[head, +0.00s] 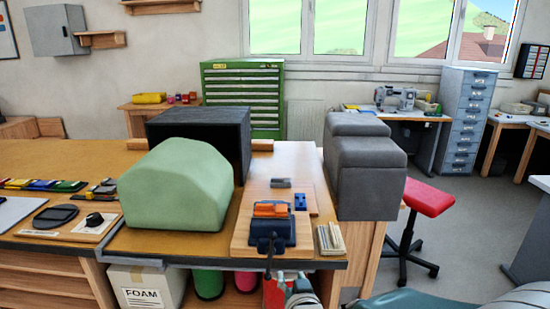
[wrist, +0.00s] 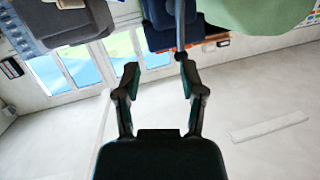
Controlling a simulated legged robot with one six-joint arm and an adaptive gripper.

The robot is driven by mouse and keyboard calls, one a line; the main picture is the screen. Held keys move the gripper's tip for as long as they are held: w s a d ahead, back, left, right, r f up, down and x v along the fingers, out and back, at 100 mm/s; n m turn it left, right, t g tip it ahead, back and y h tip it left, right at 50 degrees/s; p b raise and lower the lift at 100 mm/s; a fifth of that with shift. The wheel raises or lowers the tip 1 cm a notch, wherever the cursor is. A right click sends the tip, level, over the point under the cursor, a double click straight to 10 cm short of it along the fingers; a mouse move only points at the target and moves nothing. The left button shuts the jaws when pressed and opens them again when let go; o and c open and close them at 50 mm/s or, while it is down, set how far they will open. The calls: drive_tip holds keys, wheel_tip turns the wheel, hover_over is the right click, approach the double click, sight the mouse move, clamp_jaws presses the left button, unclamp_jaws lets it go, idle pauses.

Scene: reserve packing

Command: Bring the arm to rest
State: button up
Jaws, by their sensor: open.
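My gripper (wrist: 160,72) shows in the wrist view with its two dark fingers spread apart and nothing between them. The wrist picture looks upside down. Beyond the fingertips, at its top edge, is the blue vise (wrist: 164,36), which looks apart from the fingers, though the exact distance is hard to tell. In the head view, a part of my arm (head: 298,290) shows at the bottom edge, in front of the bench. The fingers cannot be made out there.
The bench (head: 70,155) carries a green foam block (head: 178,185), a black box (head: 225,135), the blue vise (head: 271,232) with an orange piece, and grey blocks (head: 368,178). A red stool (head: 428,199) stands right of the bench. A foam carton (head: 147,287) sits underneath.

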drive_tip(key=s+d+r+g, duration=0.2)
drive_tip(key=s+d+g, duration=0.1)
drive_tip(key=s, duration=0.4)
drive_tip(key=s+d+r+g+h, duration=0.1)
drive_tip(key=s+d+r+g, duration=0.1)
drive_tip(key=s, duration=0.6)
drive_tip(key=s+d+r+g+h, duration=0.1)
drive_tip(key=s+d+r+g, duration=0.2)
drive_tip(key=s+d, duration=0.3)
drive_tip(key=shift+s+d+g, duration=0.3)
drive_tip(key=shift+s+g, duration=0.5)
drive_tip(key=shift+s, duration=0.05)
idle(0.3)
